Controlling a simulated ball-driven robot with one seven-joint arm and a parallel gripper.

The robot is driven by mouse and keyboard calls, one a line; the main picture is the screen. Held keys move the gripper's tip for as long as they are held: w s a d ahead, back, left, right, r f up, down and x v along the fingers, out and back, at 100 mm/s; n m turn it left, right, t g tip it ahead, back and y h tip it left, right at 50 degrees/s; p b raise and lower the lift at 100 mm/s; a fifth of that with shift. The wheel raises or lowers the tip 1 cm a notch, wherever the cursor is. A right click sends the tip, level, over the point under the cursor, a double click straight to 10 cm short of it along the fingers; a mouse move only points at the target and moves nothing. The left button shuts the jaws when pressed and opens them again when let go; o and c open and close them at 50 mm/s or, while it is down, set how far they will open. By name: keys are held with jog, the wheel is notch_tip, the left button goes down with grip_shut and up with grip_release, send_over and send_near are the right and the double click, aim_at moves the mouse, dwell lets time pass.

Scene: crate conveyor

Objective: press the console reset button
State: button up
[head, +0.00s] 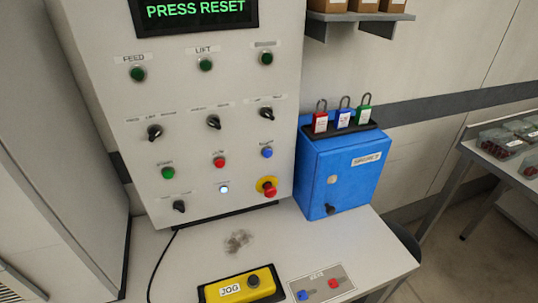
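The grey console (190,90) stands upright on a light bench in the head view. Its display (194,10) reads "PRESS RESET" in green letters. A row of green, red and blue buttons sits below the rotary knobs. The blue button (267,152) is at the right of this row; the small label above it is too blurred to read surely. The green button (168,173) is at the left and the red button (219,162) in the middle. A small white light (223,189) glows below the red button. My gripper is not in view.
A red emergency stop (269,188) sits below the blue button. A blue box (342,170) with several padlocks stands right of the console. A yellow JOG box (240,287) and a small plate with blue and red knobs (320,284) lie in front. The space before the buttons is clear.

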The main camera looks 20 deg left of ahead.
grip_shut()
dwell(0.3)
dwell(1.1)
